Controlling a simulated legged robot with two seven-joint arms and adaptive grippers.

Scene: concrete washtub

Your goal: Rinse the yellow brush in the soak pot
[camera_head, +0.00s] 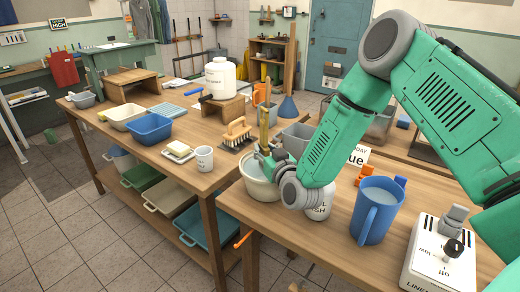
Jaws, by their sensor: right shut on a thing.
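The yellow brush (264,124) stands nearly upright, with its handle pointing up. My right gripper (265,154) is shut on it at the soak pot's far rim, partly hidden behind my own wrist. The soak pot (257,190) is a cream, round pot near the left edge of the front table, with pale liquid showing inside. The brush's lower end is hidden by the gripper and pot, so I cannot tell whether it touches the liquid. My left gripper is out of view.
A blue jug (372,215) and a white control box (438,258) stand right of the pot, with a white jar (318,204) close beside it. A wooden scrubbing brush (237,131), a white mug (204,159) and a blue basin (150,128) are on the left table.

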